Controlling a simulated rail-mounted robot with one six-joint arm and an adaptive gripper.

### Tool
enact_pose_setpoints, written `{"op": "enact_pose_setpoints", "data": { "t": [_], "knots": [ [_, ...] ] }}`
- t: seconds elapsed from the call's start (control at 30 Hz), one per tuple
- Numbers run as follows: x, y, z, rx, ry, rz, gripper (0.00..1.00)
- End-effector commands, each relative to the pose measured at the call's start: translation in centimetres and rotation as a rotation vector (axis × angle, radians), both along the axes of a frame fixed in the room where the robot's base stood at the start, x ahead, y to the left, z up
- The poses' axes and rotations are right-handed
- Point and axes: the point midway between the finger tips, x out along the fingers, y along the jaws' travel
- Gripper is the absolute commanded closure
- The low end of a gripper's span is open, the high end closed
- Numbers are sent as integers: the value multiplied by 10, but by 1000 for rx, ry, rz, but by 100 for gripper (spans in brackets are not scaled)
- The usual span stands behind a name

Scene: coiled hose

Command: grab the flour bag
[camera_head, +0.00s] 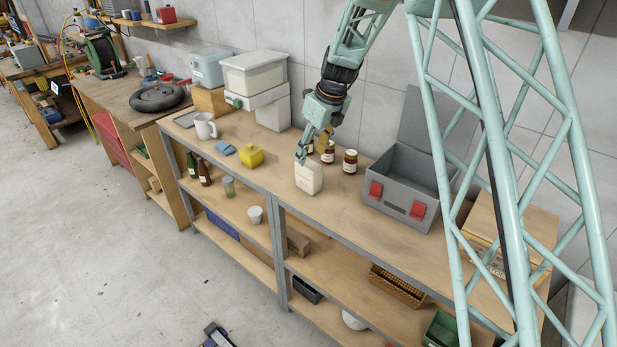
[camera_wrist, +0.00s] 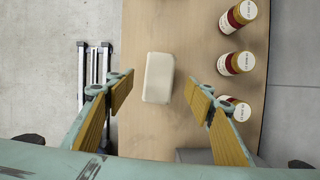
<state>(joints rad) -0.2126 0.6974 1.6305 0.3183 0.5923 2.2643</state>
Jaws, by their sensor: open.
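The flour bag (camera_head: 309,177) is a cream-white upright block on the wooden workbench top in the head view. In the wrist view the flour bag (camera_wrist: 158,78) is seen from above, between and a little beyond my two fingers. My gripper (camera_head: 314,150) is at the bag's upper end in the head view. In the wrist view my gripper (camera_wrist: 160,88) is open, with yellow-brown pads on both sides and a gap between each pad and the bag. Nothing is held.
Several jars with red labels, one of them (camera_head: 350,161), stand close behind and right of the bag. An open grey toolbox (camera_head: 396,190) is further right. A yellow container (camera_head: 251,155) and a white mug (camera_head: 205,126) stand left. The bench top (camera_head: 290,212) is clear in front.

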Motion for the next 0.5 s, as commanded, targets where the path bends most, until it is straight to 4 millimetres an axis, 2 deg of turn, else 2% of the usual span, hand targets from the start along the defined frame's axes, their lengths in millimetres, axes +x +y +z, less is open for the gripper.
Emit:
{"op": "enact_pose_setpoints", "data": {
  "t": [0.5],
  "knots": [
    [10,13,-56,0,3,2,51]
  ]
}}
